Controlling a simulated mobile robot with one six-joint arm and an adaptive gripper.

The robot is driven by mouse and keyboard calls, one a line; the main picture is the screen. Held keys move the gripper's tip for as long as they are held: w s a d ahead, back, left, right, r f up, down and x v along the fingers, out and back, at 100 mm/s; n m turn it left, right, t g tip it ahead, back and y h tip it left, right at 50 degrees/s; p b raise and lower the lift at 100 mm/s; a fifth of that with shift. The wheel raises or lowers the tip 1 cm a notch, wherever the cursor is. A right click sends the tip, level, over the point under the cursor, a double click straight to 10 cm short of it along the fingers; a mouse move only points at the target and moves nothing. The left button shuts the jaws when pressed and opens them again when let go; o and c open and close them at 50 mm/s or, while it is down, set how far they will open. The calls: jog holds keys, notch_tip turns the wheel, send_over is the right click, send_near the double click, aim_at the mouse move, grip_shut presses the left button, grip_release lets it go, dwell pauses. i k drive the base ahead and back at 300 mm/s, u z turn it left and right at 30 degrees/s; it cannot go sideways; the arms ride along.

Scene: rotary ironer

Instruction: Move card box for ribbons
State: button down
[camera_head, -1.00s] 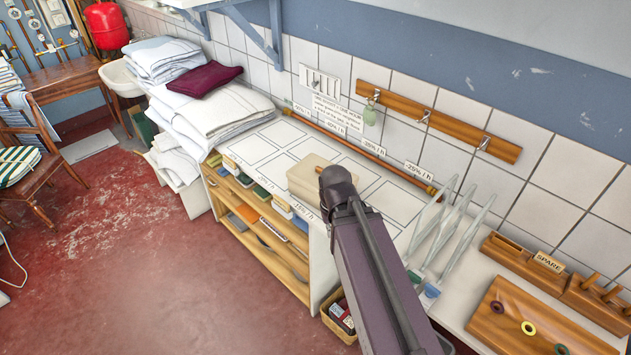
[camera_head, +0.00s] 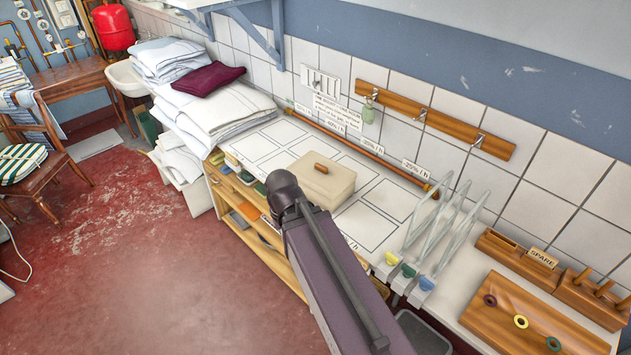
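A cream lidded box (camera_head: 336,186) with a small brown handle on its lid sits on the white worktop, over the outlined rectangles. It is the one thing in view that looks like the card box; no ribbons show. My dark purple arm reaches up from the bottom of the picture, and its rounded end stands in front of the box's left side. The arm covers part of the worktop's front edge. My gripper is not visible, so its fingers and any contact with the box cannot be seen.
Folded white linen (camera_head: 215,112) and a maroon cloth (camera_head: 206,79) lie left of the outlines. Upright clear dividers (camera_head: 446,232) stand to the right, then a wooden tray (camera_head: 500,315). Shelves (camera_head: 240,205) are below. Outlined worktop beside the box is bare.

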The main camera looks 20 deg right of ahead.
aim_at(331, 205)
jog(key=u, duration=0.1)
jog(key=k, duration=1.6)
jog(key=z, duration=0.35)
jog(key=i, duration=1)
jog(key=z, duration=0.05)
